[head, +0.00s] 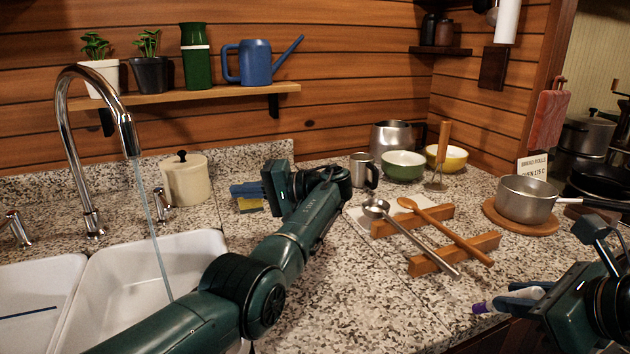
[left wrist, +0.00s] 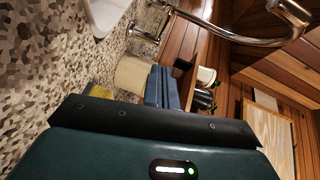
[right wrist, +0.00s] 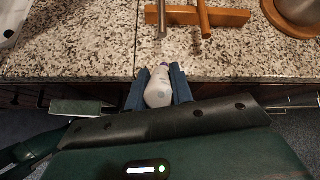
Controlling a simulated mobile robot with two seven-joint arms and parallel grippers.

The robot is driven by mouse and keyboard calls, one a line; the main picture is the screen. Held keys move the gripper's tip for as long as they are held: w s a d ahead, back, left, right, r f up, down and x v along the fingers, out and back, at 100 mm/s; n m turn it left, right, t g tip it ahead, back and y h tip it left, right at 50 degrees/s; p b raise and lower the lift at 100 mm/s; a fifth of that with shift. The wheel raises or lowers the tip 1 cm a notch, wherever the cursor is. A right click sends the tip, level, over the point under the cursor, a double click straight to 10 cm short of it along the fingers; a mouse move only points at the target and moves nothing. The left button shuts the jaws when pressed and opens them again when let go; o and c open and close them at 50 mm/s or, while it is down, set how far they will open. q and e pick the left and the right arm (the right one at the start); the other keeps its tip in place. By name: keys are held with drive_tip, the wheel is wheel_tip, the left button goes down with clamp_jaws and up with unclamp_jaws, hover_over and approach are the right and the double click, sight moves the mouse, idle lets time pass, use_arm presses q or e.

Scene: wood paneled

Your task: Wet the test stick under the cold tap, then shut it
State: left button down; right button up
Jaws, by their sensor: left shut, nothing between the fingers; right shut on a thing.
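The curved chrome tap (head: 70,130) stands behind the double sink (head: 125,265), and a thin stream of water (head: 158,230) runs from its spout into the right basin. One tap handle (head: 15,228) is at the left and another (head: 163,204) is right of the spout; I cannot tell which is cold. My left gripper (head: 240,190) is shut and empty, right of the right handle and apart from it; its blue fingers (left wrist: 161,88) are together. My right gripper (head: 510,298) is shut on the white test stick (right wrist: 158,88), whose purple end (head: 480,308) points left over the counter's front edge.
A cream lidded pot (head: 185,178) stands beside the right handle, and a yellow sponge (head: 250,205) lies under my left gripper. A ladle (head: 410,235) and wooden spoon (head: 450,230) rest on wooden bars. The front counter is mostly clear.

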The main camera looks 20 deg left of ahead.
use_arm(q)
drive_tip(key=shift+w+a, duration=0.35)
use_arm(e)
drive_tip(key=shift+w+a, duration=0.3)
drive_tip(key=shift+w, duration=0.05)
